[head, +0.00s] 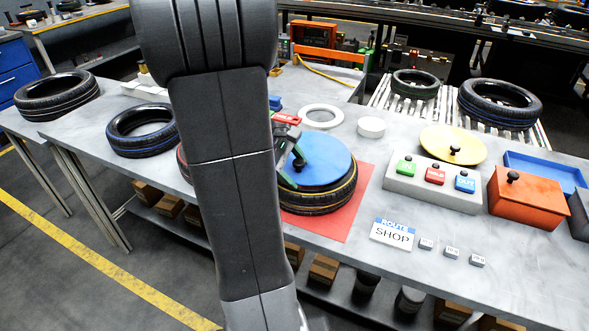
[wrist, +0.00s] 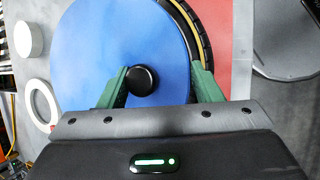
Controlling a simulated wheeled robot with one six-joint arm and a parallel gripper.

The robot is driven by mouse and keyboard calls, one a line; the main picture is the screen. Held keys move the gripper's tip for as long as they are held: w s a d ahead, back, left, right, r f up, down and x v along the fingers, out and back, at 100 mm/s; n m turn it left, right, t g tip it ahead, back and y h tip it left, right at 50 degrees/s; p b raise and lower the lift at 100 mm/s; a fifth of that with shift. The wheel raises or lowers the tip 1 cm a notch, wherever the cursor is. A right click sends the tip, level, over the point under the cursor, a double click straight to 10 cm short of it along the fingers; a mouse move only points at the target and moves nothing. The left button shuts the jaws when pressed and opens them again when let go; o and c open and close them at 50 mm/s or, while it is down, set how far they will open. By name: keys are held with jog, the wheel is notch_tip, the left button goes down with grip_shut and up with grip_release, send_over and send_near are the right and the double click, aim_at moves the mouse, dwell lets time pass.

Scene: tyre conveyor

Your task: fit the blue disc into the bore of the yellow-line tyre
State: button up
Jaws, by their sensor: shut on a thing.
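The blue disc (head: 325,158), flat with a black knob, is over the yellow-line tyre (head: 320,203) and hides its bore. The tyre lies flat on a red mat (head: 352,205). In the wrist view the disc (wrist: 90,60) covers most of the tyre, whose tread and yellow line (wrist: 187,32) show only along the right. I cannot tell whether the disc is seated or held above the bore. My gripper (head: 291,160) is shut on the disc at its knob (wrist: 143,80); the left green finger lies against the knob in the wrist view.
A blue-line tyre (head: 142,130) lies to the left, and a white ring (head: 322,117) and white puck (head: 371,127) behind. To the right are a yellow disc (head: 440,140), a button box (head: 430,187) and an orange box (head: 530,197). My arm hides part of the table.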

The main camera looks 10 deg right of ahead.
jog(key=shift+s+a+f, duration=0.1)
jog(key=shift+s+f, duration=0.15)
jog(key=shift+f, duration=0.25)
jog(key=shift+s+f, duration=0.2)
jog(key=shift+f, duration=0.25)
jog(key=o, duration=1)
jog(key=shift+o, duration=0.6)
jog(key=shift+w+d+r+p, duration=0.1)
jog(key=shift+w+r+p, duration=0.1)
jog(key=shift+r+p, duration=0.3)
jog(key=shift+w+d+r+p, duration=0.1)
jog(key=shift+w+r+p, duration=0.1)
jog(key=shift+r+p, duration=0.3)
jog(key=shift+a+r+p, duration=0.1)
jog(key=shift+r+p, duration=0.35)
jog(key=shift+r, duration=0.3)
jog(key=shift+r+p, duration=1.65)
jog(key=shift+r, duration=0.35)
